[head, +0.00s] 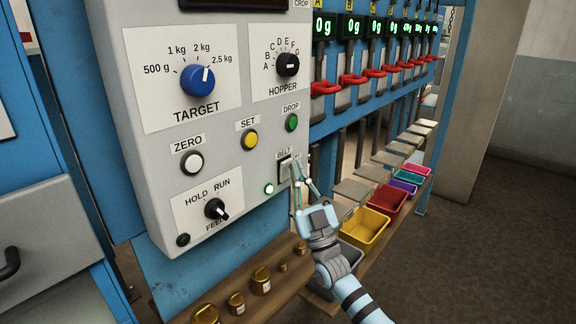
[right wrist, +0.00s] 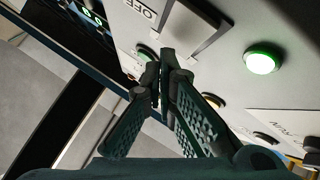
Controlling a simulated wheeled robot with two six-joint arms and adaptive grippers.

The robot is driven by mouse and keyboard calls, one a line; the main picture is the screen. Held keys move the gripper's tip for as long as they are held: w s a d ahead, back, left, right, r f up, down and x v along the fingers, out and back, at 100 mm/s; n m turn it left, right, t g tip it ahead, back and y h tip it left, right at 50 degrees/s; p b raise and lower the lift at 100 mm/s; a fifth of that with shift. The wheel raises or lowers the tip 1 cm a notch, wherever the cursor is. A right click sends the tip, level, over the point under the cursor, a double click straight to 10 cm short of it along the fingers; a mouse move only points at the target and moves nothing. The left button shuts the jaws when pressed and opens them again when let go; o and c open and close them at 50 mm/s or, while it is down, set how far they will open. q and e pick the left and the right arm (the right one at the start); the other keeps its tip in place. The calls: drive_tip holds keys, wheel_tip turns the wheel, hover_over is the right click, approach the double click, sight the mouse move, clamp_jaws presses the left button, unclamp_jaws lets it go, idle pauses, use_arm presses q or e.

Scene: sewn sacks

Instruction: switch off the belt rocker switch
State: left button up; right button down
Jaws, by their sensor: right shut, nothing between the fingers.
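The belt rocker switch (head: 285,169) is a pale rocker in a square frame under the BELT label on the grey control panel. It also shows large at the top of the right wrist view (right wrist: 190,28), with an OFF label beside it. A round green lamp (head: 268,188) left of and below the switch is lit. My right gripper (head: 298,172) is shut and empty, its fingertips at the right edge of the switch. In the right wrist view its tips overlap the switch's lower edge; I cannot tell whether they touch. My left gripper is out of view.
The panel also carries the blue TARGET knob (head: 198,80), HOPPER knob (head: 288,65), yellow SET button (head: 249,140), green DROP button (head: 292,122), white ZERO button (head: 192,162) and HOLD/RUN knob (head: 216,209). Brass weights (head: 261,281) and a yellow bin (head: 364,228) stand below.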

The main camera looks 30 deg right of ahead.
drive_tip(key=shift+w+a, duration=0.1)
drive_tip(key=shift+w, duration=0.2)
idle(0.4)
drive_tip(key=shift+s+d+p, duration=0.25)
drive_tip(key=shift+s+p, duration=0.3)
drive_tip(key=shift+s, duration=0.3)
drive_tip(key=s+p, duration=0.1)
drive_tip(key=s+d+p, duration=0.1)
drive_tip(key=s, duration=0.1)
drive_tip(key=s+p, duration=0.1)
drive_tip(key=shift+s+d+f, duration=0.2)
drive_tip(key=shift+s+f, duration=0.15)
